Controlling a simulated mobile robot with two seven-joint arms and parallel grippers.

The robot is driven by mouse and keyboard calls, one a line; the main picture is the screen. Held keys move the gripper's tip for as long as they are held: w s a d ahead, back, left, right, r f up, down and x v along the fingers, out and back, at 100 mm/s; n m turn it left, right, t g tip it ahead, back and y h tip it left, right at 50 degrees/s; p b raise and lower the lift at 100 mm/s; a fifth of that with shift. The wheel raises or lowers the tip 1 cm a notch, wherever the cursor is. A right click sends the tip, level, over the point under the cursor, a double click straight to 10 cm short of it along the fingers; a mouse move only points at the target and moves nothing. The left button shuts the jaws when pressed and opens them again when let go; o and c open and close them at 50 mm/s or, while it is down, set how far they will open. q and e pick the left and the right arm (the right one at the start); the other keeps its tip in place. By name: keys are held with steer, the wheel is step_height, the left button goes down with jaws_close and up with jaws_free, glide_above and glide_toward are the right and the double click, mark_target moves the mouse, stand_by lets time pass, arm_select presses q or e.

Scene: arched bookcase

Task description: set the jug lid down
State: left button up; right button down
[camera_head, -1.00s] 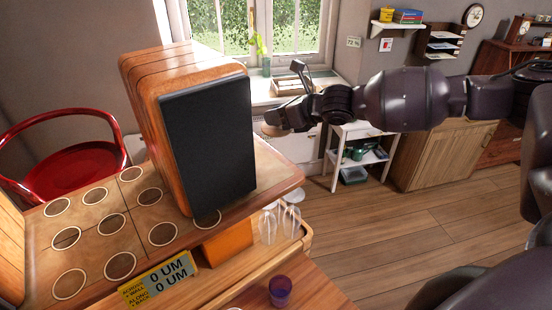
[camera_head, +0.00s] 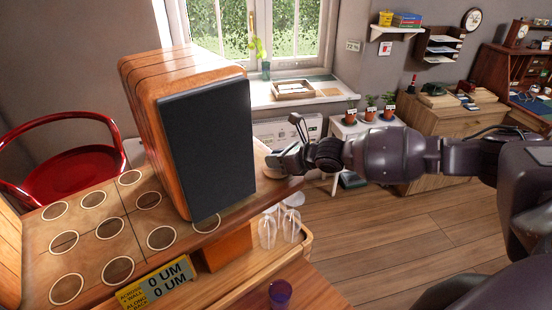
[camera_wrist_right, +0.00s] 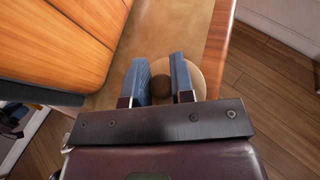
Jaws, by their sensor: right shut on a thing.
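The jug lid (camera_wrist_right: 196,76) is a round pale tan disc with a dark brown knob (camera_wrist_right: 160,86). My right gripper (camera_wrist_right: 160,62) has its two blue fingers on either side of the knob and is shut on it. In the wrist view the lid overlaps the wooden top (camera_wrist_right: 218,40) close to its right edge. I cannot tell whether it touches the surface. In the head view the right gripper (camera_head: 284,160) is low at the right end of the wooden top, right of the black-faced speaker-like box. The lid is mostly hidden there. My left gripper is not in view.
The tall wooden box (camera_head: 210,145) with a black face stands close left of the gripper. Several ringed circles (camera_head: 110,228) mark the top at left. Upturned glasses (camera_head: 268,230) and a purple cup (camera_head: 281,292) are on the lower level. Open floor (camera_head: 390,235) lies right.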

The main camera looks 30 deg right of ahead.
steer(key=c, duration=1)
jaws_free()
steer(key=v, duration=1.2)
steer(key=shift+r, duration=0.1)
steer(key=shift+s, duration=0.1)
